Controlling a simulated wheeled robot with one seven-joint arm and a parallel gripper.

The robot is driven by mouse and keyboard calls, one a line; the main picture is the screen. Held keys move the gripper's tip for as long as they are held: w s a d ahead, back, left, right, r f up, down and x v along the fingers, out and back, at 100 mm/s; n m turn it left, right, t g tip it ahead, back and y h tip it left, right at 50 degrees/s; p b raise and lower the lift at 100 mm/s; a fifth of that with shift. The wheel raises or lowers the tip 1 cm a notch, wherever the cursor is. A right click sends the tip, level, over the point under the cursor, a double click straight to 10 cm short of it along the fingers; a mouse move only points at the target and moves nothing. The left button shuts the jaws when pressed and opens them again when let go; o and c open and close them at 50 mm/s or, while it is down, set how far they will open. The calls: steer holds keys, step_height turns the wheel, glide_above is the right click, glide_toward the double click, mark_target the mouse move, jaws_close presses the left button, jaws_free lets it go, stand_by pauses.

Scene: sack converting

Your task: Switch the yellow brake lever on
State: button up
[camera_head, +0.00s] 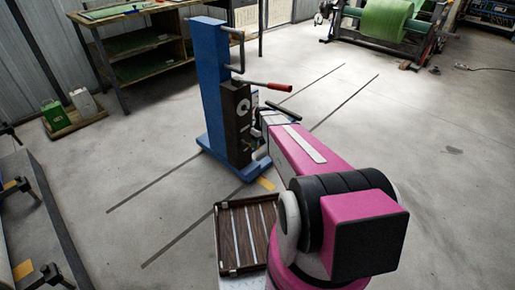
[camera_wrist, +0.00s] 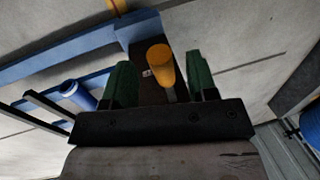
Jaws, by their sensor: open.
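The yellow lever (camera_wrist: 160,62) shows in the wrist view as a rounded yellow bar end. It stands between the two green fingers of my gripper (camera_wrist: 162,80), which are apart, with a gap visible on both sides. I cannot tell how deep it sits between them. In the head view a blue stand (camera_head: 212,85) carries a dark box (camera_head: 236,125) and a lever with a red grip (camera_head: 280,87). My pink arm reaches to the box's right side. The yellow lever is not clearly visible there, and my gripper is largely hidden by my arm.
A dark slatted tray (camera_head: 230,262) lies in front of the stand, beside my arm. A workbench (camera_head: 150,45) stands behind left, with a green can (camera_head: 55,115) near it. A green roll (camera_head: 385,18) is at the back right.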

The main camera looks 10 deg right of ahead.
steer(key=shift+s+a+f, duration=0.1)
steer(key=shift+a+f, duration=0.05)
steer(key=shift+f, duration=0.6)
steer(key=shift+a+f, duration=0.1)
steer(key=shift+f, duration=0.6)
jaws_close()
steer(key=shift+w+a+r+g+h, duration=0.1)
steer(key=shift+r+g+h, duration=0.1)
steer(key=shift+r+g, duration=0.15)
steer(key=shift+w+a+r+g+h, duration=0.1)
steer(key=shift+r+g+h, duration=0.15)
steer(key=shift+r, duration=0.2)
jaws_free()
